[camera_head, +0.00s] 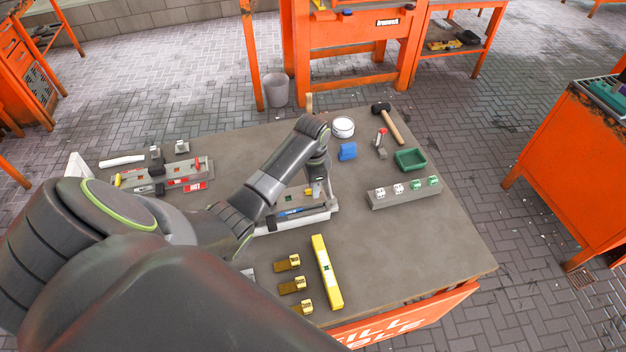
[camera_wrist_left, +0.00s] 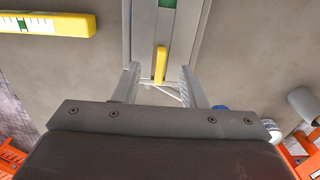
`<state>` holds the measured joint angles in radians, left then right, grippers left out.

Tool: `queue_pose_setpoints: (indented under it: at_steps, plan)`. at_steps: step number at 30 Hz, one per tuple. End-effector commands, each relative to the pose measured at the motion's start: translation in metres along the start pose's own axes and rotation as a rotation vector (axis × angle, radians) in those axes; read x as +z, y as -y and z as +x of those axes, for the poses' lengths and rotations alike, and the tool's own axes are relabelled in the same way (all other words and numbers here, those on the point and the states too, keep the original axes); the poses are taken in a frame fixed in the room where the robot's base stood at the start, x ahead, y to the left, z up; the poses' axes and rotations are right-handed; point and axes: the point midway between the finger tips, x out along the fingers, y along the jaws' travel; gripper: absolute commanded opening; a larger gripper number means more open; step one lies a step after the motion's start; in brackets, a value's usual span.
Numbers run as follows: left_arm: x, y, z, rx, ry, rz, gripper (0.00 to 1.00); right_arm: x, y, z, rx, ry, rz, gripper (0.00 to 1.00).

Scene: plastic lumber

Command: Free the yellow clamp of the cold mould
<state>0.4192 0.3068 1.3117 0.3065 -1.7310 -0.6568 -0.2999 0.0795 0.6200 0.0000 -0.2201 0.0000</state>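A grey mould with a blue label (camera_head: 290,212) lies in the middle of the table, partly hidden by my left arm. A small yellow clamp (camera_head: 308,191) stands on it; the wrist view shows it as a yellow bar (camera_wrist_left: 160,64) on the grey mould (camera_wrist_left: 143,35). My left gripper (camera_head: 320,188) is over the mould, pointing down. In the wrist view its fingers (camera_wrist_left: 160,84) are apart, with the yellow clamp between them and a gap on both sides. A second mould with red labels (camera_head: 170,183) lies at the left with a yellow piece (camera_head: 117,180). My right gripper is not in view.
A yellow level (camera_head: 327,272) and several brass pieces (camera_head: 292,284) lie in front. A grey block with white and green pieces (camera_head: 405,198), a green tray (camera_head: 410,160), a blue block (camera_head: 347,152), a white tub (camera_head: 343,127) and a mallet (camera_head: 390,122) are at the right. The front right is clear.

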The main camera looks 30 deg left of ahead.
Motion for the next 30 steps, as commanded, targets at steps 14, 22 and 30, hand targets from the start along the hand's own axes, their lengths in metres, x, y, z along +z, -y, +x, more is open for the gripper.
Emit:
queue_pose_setpoints:
  at_steps: [14,22,30]
  plan:
    - [0.0,0.001,-0.049,-0.003,-0.002,0.0,0.38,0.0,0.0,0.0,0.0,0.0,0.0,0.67]
    - [0.0,0.0,-0.06,-0.001,-0.001,0.001,0.38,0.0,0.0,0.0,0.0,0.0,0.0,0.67]
    - [0.0,0.0,-0.059,-0.001,0.0,0.001,0.38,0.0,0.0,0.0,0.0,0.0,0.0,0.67]
